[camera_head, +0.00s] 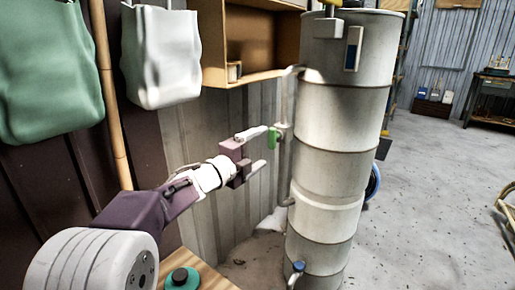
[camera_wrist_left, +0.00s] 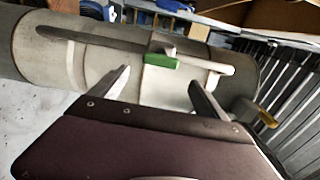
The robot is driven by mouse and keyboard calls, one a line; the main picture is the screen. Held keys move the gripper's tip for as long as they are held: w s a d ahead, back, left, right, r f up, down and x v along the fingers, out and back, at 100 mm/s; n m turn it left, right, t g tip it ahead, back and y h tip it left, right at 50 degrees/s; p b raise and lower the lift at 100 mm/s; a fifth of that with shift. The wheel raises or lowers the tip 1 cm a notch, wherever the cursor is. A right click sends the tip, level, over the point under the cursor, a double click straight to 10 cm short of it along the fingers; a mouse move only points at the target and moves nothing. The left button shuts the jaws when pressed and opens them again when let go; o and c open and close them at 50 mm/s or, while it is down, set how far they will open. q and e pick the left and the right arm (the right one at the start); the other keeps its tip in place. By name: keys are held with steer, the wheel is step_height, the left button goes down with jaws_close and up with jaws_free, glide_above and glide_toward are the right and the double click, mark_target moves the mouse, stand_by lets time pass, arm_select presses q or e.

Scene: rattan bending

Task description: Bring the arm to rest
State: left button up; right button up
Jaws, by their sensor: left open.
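My left gripper (camera_head: 262,150) reaches in from the left, in front of the wall and left of a tall grey cylindrical tank (camera_head: 340,150). Its two fingers are apart and nothing sits between them. In the left wrist view the open fingers (camera_wrist_left: 158,88) point at the tank's side (camera_wrist_left: 60,50). A green valve handle (camera_wrist_left: 161,61) on a pale vertical pipe (camera_wrist_left: 100,44) shows just beyond the fingertips. In the head view the green handle (camera_head: 272,136) appears close to the upper fingertip; I cannot tell whether they touch. My right gripper is not in view.
A wooden shelf box (camera_head: 225,45) hangs above my left arm. White (camera_head: 162,60) and green (camera_head: 45,70) bags hang on the wall. A wooden surface (camera_head: 215,278) with a green-and-black round object (camera_head: 182,279) lies below. Open concrete floor (camera_head: 430,200) spreads right.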

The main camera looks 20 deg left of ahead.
arm_select(q)
steer(key=shift+v, duration=0.85)
steer(key=shift+d, duration=0.1)
